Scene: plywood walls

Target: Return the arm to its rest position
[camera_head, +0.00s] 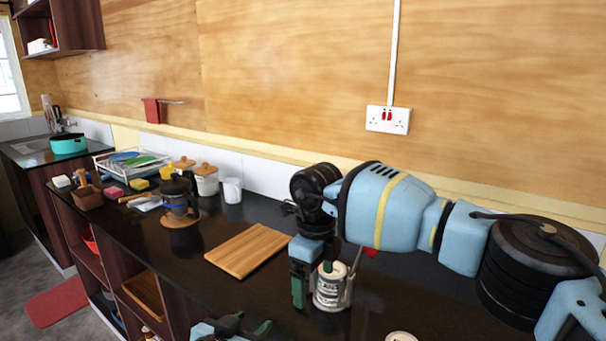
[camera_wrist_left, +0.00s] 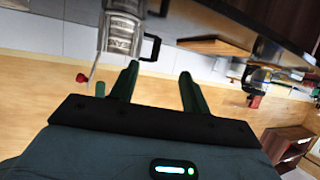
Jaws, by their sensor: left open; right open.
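My left gripper (camera_head: 247,324) shows at the bottom edge of the head view, low in front of the counter, with nothing seen between its fingers. In the left wrist view its two dark green fingers (camera_wrist_left: 158,85) stand apart and empty. My right gripper (camera_head: 313,279) hangs from the arm reaching in from the right. The left wrist view, apparently upside down, shows a pale cylindrical vessel (camera_wrist_left: 122,36) beyond the fingers.
A wooden board (camera_head: 248,251) lies on the dark counter left of the right gripper. A coffee press (camera_head: 179,197), a white mug (camera_head: 232,190) and a dish rack (camera_head: 128,163) stand further left. A round pale top (camera_head: 401,337) shows at the bottom edge. The plywood wall is behind.

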